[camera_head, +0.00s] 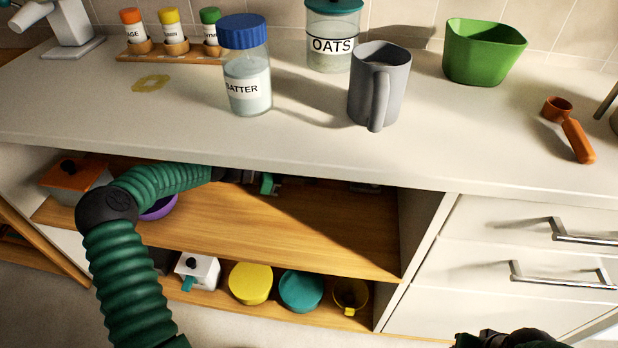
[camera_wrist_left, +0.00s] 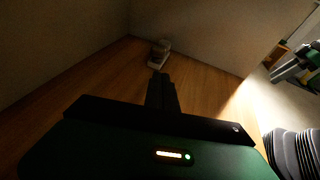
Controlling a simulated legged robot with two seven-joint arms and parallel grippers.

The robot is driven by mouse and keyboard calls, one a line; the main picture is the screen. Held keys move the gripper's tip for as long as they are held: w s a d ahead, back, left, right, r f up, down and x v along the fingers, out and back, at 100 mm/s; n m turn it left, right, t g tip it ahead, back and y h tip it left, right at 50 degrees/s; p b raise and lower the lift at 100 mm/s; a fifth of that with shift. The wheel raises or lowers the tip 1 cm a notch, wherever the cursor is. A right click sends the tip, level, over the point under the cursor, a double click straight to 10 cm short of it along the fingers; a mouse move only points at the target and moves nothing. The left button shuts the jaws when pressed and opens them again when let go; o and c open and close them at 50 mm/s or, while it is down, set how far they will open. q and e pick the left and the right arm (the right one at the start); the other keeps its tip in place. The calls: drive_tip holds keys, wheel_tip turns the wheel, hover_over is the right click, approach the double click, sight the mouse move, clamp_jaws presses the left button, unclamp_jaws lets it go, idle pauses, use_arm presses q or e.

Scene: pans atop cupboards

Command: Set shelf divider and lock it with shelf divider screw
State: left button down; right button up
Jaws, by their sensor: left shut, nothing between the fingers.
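My left arm reaches into the open cupboard under the counter. My left gripper (camera_head: 266,184) is above the upper wooden shelf (camera_head: 300,225), partly hidden by the counter edge. In the left wrist view its fingers (camera_wrist_left: 161,90) are shut with nothing between them. A small pale object (camera_wrist_left: 160,52) lies beyond the fingertips near the back corner; I cannot tell if it is the shelf divider or its screw.
Below are a white pot (camera_head: 197,271), yellow lid (camera_head: 250,283), teal lid (camera_head: 301,291) and yellow mug (camera_head: 350,294). Drawers (camera_head: 520,240) are at right. The shelf's middle is clear.

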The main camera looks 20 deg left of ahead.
use_arm(q)
drive_tip(key=b+x, duration=0.5)
drive_tip(key=x, duration=0.4)
drive_tip(key=shift+w+d, duration=0.2)
drive_tip(key=shift+d, duration=0.2)
drive_tip(key=shift+w+d+r+b, duration=0.15)
drive_tip(key=shift+d+r+b, duration=0.05)
drive_tip(key=shift+r+b, duration=0.1)
